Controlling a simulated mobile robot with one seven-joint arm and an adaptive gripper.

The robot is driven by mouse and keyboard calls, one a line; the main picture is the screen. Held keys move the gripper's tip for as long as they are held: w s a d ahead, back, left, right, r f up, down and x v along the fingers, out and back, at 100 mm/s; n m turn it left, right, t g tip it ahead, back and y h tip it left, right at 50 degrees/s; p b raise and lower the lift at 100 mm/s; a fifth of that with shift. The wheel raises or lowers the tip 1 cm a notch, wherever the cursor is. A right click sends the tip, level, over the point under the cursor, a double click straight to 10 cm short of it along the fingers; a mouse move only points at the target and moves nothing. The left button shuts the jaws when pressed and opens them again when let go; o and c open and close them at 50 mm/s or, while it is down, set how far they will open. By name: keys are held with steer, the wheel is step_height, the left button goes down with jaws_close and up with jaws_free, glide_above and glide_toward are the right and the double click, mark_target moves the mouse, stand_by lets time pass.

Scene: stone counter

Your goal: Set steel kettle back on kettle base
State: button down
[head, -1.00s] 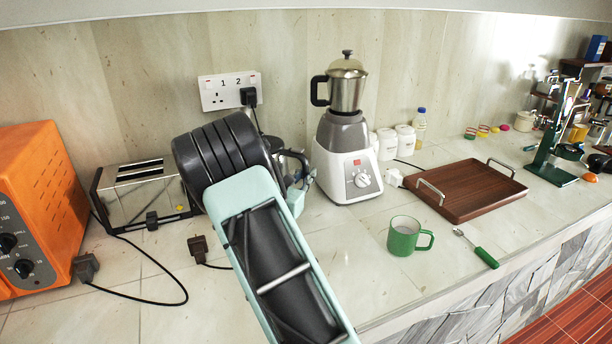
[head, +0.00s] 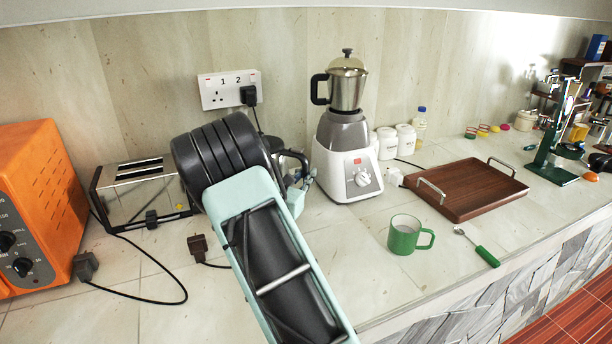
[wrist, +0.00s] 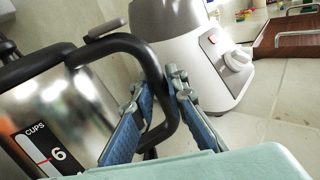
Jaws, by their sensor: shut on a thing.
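The steel kettle (wrist: 60,105) fills the left of the wrist view, with a black handle and a cups gauge marked 6. My gripper (wrist: 163,92) is shut on the kettle's black handle, its blue-padded fingers on either side of it. In the head view my arm hides most of the kettle; its dark handle (head: 298,157) shows just right of my wrist, near my gripper (head: 303,180). The kettle base cannot be made out, and I cannot tell whether the kettle rests on anything.
A white blender (head: 345,160) stands close right of the kettle. A toaster (head: 140,192) and orange oven (head: 38,205) stand left. A green mug (head: 404,236), a spoon (head: 478,246) and a wooden tray (head: 470,190) lie right. A cable (head: 165,302) crosses the front left counter.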

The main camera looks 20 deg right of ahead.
steer(key=shift+r, duration=0.35)
